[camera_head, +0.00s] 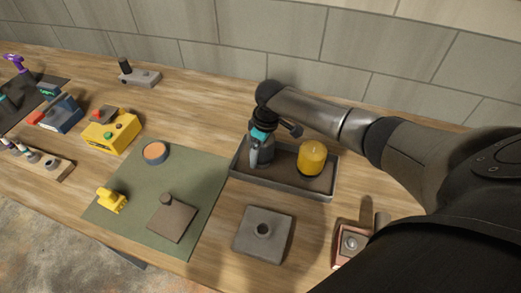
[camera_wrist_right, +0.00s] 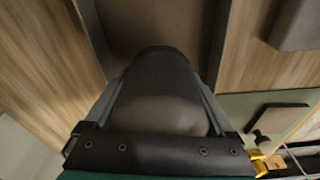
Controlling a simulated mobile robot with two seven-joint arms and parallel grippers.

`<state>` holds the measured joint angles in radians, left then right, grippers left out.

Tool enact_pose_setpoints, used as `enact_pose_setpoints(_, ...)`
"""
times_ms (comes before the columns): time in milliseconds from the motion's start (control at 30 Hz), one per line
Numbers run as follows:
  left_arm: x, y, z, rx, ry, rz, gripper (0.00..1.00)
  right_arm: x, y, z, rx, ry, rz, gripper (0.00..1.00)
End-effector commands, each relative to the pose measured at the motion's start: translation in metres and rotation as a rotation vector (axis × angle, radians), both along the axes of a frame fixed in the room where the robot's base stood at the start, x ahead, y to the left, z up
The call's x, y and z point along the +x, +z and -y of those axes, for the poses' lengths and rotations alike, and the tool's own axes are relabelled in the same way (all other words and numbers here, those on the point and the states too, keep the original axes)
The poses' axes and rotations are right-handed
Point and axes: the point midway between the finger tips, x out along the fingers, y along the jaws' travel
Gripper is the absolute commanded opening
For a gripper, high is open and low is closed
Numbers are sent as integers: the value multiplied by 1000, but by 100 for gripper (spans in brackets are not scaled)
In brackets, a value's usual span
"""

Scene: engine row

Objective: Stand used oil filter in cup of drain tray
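The drain tray (camera_head: 285,188) is a shallow dark grey rectangular tray on the wooden bench. My right gripper (camera_head: 260,143) points down over its left part. Its fingers are around a dark grey cylinder (camera_head: 266,154), which looks like the used oil filter. In the right wrist view this dark cylinder (camera_wrist_right: 162,85) fills the space between the fingers. It looks upright inside the tray; its lower end and any cup under it are hidden. A yellow cylinder (camera_head: 312,157) stands in the right part of the tray. My left gripper is not in view.
A grey square block with a hole (camera_head: 263,230) lies in front of the tray. A green mat (camera_head: 190,180) to the left holds a brown plate, a yellow part and a round orange-topped piece. A reddish block (camera_head: 352,243) is at the front right. A tiled wall stands behind.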

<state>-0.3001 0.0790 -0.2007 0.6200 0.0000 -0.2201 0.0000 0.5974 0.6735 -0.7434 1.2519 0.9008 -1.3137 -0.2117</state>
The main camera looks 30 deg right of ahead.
Motion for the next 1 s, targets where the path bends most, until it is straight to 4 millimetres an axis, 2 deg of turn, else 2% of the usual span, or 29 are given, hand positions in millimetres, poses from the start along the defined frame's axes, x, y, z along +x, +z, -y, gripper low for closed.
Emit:
enact_pose_setpoints(33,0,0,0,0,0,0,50,1,1,0,1,0,2,93)
enact_pose_setpoints(100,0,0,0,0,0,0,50,1,1,0,1,0,2,100)
enact_pose_setpoints(333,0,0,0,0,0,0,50,-1,0,0,0,0,-1,100)
enact_pose_setpoints(467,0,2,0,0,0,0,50,-1,7,1,0,0,-1,100)
enact_pose_setpoints(667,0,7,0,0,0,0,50,-3,41,3,-2,1,3,100)
enact_pose_setpoints(1000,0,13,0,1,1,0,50,-11,119,7,-1,1,5,100)
